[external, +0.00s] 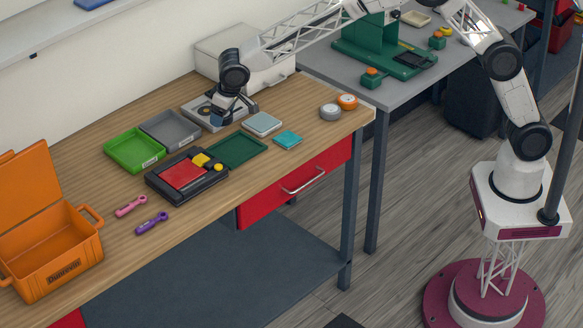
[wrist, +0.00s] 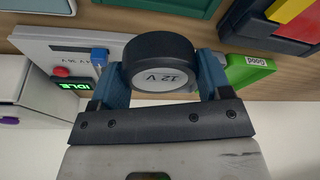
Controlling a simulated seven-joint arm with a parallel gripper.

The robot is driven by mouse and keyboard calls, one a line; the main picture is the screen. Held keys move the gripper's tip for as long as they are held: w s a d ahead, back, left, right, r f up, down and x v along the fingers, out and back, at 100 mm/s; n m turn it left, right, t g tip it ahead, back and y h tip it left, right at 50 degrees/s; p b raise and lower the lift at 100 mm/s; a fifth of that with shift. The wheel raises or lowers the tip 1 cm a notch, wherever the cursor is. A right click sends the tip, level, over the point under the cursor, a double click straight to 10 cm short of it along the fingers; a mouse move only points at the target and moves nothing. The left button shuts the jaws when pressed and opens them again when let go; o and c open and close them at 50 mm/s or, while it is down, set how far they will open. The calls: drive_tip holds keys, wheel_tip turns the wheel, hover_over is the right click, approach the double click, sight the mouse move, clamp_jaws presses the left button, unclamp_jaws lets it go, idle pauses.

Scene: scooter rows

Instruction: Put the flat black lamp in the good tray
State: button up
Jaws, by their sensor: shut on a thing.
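The flat black lamp (wrist: 160,58), a round black disc with a grey "12 V" face, is between the blue fingers of my gripper in the wrist view. My gripper (external: 226,112) is shut on it, at the grey test device (external: 193,117) in the external view. There the lamp is hard to make out among the dark fingers, and I cannot tell whether it touches the device. The good tray is the bright green tray (external: 137,148), left of my gripper; its green edge with a "Good" label (wrist: 248,68) shows at right in the wrist view.
A grey tray (external: 172,129) lies between the green tray and the device. A black case with a red panel (external: 186,177) and a dark green tray (external: 238,149) lie in front. The device's display reads IDLE (wrist: 74,86).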

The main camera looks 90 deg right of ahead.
drive_tip(key=w+a+f, duration=0.1)
drive_tip(key=w, duration=0.3)
drive_tip(key=w+a, duration=0.2)
drive_tip(key=w, duration=0.2)
drive_tip(key=w+a+f, duration=0.1)
drive_tip(key=w, duration=0.3)
drive_tip(key=shift+w+a+f, duration=0.25)
drive_tip(key=shift+a+f, duration=0.05)
drive_tip(key=shift+w, duration=0.1)
hover_over(132, 153)
drive_tip(key=s, duration=0.1)
drive_tip(key=shift+f, duration=0.75)
idle(0.5)
idle(0.3)
drive_tip(key=shift+f, duration=1.75)
drive_tip(key=shift+f, duration=0.1)
drive_tip(key=o, duration=1)
